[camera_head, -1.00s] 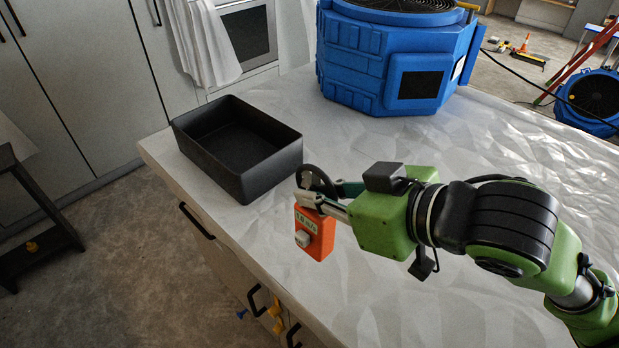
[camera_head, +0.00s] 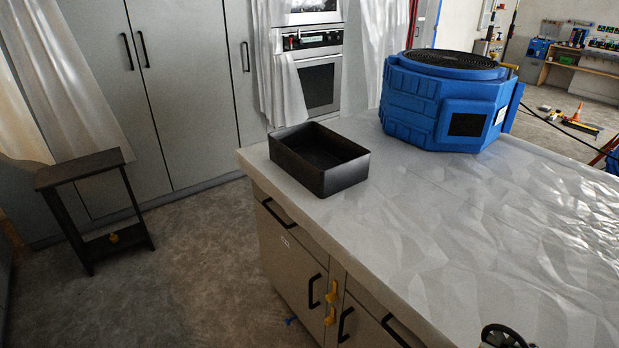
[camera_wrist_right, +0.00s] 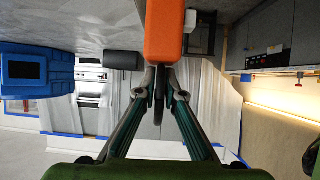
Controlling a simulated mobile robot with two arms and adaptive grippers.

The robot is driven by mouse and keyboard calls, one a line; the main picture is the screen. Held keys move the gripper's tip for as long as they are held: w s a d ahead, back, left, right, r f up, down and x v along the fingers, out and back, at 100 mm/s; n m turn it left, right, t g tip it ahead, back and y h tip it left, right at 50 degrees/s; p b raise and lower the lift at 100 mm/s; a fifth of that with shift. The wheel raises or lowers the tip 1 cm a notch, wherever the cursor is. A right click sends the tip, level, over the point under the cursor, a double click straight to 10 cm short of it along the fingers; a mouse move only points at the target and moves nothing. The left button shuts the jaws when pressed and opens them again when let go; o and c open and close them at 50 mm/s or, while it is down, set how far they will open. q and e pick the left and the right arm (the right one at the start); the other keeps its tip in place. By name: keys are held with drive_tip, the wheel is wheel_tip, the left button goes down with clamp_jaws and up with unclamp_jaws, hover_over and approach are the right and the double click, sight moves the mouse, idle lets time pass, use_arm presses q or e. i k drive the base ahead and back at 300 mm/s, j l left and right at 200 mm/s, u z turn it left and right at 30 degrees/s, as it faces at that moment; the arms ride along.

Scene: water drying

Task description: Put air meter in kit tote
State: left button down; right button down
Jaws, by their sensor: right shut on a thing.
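The kit tote (camera_head: 341,180) is an open black box on the white-covered counter, near its far left corner, and looks empty in the head view. The air meter has an orange body (camera_wrist_right: 164,32) and a black ring (camera_head: 503,338), which shows at the bottom edge of the head view. My right gripper (camera_wrist_right: 160,84) is shut on the air meter in the right wrist view. The meter is well to the right of and nearer than the tote, apart from it. Most of the meter is out of the head view. My left gripper is not in view.
A large blue air mover (camera_head: 446,100) stands on the counter behind and right of the tote. The counter (camera_head: 440,225) between the tote and the meter is clear. A dark stool (camera_head: 85,172) stands on the floor at left, by grey cabinets.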

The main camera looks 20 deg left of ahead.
sight(319, 166)
drive_tip(key=i+j, duration=0.15)
drive_tip(key=j, duration=0.15)
drive_tip(key=i+j, duration=0.15)
drive_tip(key=j, duration=0.15)
drive_tip(key=i+j, duration=0.1)
drive_tip(key=j, duration=0.25)
drive_tip(key=i+j, duration=0.15)
drive_tip(key=j, duration=0.15)
